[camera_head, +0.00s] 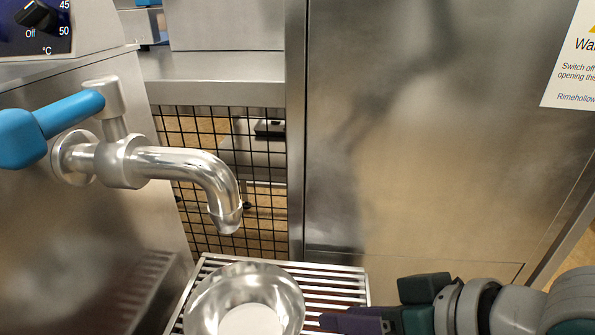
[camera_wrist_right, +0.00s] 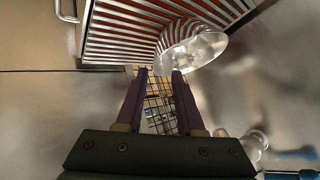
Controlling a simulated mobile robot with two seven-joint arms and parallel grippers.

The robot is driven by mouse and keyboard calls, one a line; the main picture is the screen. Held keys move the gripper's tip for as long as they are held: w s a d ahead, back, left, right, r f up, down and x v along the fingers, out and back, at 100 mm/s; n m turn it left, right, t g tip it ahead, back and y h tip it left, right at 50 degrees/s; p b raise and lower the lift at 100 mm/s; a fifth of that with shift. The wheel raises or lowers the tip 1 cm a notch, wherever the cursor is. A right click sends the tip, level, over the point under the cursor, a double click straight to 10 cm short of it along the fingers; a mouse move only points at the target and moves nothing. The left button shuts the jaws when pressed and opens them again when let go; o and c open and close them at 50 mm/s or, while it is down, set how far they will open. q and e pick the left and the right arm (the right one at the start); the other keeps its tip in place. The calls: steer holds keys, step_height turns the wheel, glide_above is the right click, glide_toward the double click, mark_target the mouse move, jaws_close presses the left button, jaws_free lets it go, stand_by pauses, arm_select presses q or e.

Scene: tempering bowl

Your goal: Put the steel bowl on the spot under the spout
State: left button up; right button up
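The steel bowl (camera_head: 203,309) sits upright on a slatted metal grate (camera_head: 340,281), below the spout (camera_head: 222,200) in the head view. A pale disc (camera_head: 250,321) shows in its bottom. I see no separate marked spot on the visible grate. My right gripper (camera_head: 326,322) comes in from the right, low down, with its dark purple fingers close to the bowl's right side. In the right wrist view the fingers (camera_wrist_right: 161,72) are apart, and the bowl (camera_wrist_right: 197,54) is just beyond the tips, mostly to the right. I cannot tell whether they touch. My left gripper is out of view.
A tap with a blue handle (camera_head: 70,112) sticks out from a steel housing at the left. A black wire mesh (camera_head: 265,225) is behind the grate. A tall steel panel (camera_head: 430,130) stands behind my right arm. Bare slats show right of the bowl.

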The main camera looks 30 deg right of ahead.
steer(key=s+d+r+n+g+h, duration=0.1)
steer(key=s+r+n+g, duration=0.3)
steer(key=s, duration=0.7)
steer(key=shift+g+h, duration=0.4)
steer(key=shift+h, duration=0.5)
